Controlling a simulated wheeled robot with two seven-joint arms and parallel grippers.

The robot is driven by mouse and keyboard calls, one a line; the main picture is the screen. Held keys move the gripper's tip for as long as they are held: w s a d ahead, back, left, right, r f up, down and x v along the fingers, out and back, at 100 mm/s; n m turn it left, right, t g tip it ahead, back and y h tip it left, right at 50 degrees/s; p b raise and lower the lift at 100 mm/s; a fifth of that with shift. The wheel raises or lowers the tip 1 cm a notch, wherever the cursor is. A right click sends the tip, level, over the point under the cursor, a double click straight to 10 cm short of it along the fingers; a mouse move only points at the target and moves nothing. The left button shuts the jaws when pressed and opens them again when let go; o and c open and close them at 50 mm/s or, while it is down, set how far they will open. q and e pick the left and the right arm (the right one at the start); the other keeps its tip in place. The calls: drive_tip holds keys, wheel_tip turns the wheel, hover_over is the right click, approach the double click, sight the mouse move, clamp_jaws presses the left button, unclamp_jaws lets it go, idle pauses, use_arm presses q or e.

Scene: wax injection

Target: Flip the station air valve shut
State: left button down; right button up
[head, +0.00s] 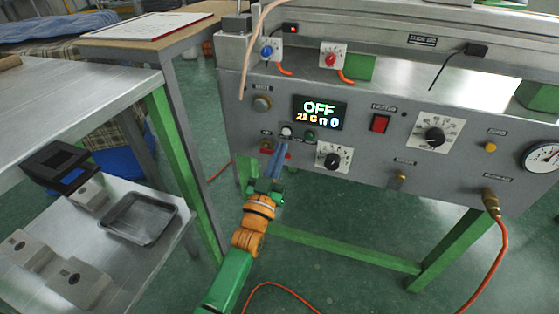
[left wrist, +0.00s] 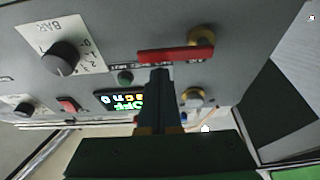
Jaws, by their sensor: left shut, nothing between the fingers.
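The station air valve is on the lower left of the grey panel. Its red lever (left wrist: 176,54) and brass body (left wrist: 201,37) show in the left wrist view, the lever lying sideways along the panel. In the head view only a small red part of the lever (head: 289,155) shows beside my fingers. My left gripper (head: 279,150) is shut and empty in front of the valve. In the left wrist view its fingertips (left wrist: 160,70) come up to the lever's edge near its middle; I cannot tell whether they touch. My right gripper is out of view.
Near the valve are a lit display reading OFF (head: 319,113), a red switch (head: 380,123) and black dials (head: 332,160). An orange hose (head: 498,245) hangs at the right. A side table holds a metal tray (head: 140,217). Floor space below the panel is open.

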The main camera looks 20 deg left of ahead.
use_arm(q)
drive_tip(key=shift+f, duration=0.4)
